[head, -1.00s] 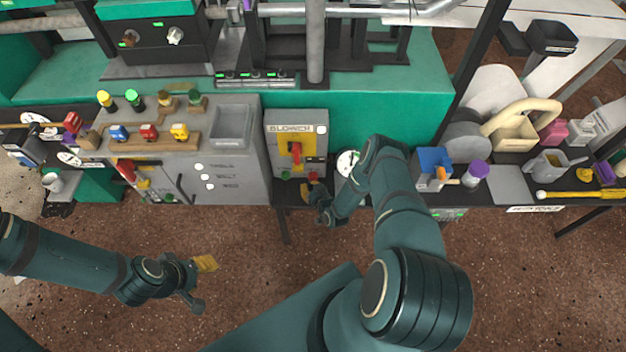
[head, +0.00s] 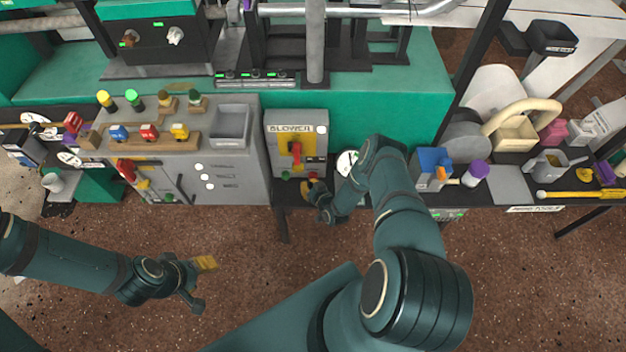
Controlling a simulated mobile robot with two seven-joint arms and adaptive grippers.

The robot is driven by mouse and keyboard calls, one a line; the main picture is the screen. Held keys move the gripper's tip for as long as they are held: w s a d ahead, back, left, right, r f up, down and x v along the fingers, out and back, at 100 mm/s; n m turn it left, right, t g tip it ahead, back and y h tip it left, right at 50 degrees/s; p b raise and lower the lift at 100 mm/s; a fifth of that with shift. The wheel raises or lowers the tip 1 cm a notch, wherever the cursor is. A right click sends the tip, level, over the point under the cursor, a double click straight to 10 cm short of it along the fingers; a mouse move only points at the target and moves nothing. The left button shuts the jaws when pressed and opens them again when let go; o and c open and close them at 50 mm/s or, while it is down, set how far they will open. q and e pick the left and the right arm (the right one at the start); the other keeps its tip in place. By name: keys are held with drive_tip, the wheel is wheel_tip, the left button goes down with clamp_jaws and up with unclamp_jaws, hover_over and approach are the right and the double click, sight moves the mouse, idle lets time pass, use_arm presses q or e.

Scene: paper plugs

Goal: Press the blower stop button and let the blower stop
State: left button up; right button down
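The grey blower box (head: 315,140), labelled BLOWER, stands at the centre of the head view. It carries a red lever (head: 295,152) on a yellow plate. Below the lever are a green button (head: 286,175) at left and a small red button (head: 312,175) at right. My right gripper (head: 309,187) is at the red button, its orange-brown fingertips close to or on it. I cannot tell whether they touch it, and the gap between the fingers is hidden. My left gripper (head: 204,264) hangs low over the floor at left, away from the box, with a tan fingertip showing.
A grey cabinet (head: 235,180) with coloured blocks and a tray stands left of the blower box. A round dial (head: 346,163) sits just right of it, beside my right arm. A blue box (head: 431,160) and a purple-capped bottle (head: 475,174) stand further right. The floor is clear.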

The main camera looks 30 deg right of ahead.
sight(309, 205)
drive_tip(key=shift+s+a+p, duration=0.35)
drive_tip(key=shift+s+a, duration=0.1)
drive_tip(key=shift+s, duration=0.3)
drive_tip(key=shift+s, duration=0.1)
drive_tip(key=shift+s+a+p, duration=0.45)
drive_tip(key=shift+s+a, duration=0.15)
drive_tip(key=shift+s, duration=0.3)
drive_tip(key=shift+s+a+p, duration=0.2)
drive_tip(key=shift+s+a, duration=0.15)
drive_tip(key=shift+s, duration=0.25)
drive_tip(key=shift+s+a+p, duration=0.2)
drive_tip(key=shift+s+a, duration=0.15)
drive_tip(key=shift+s, duration=0.2)
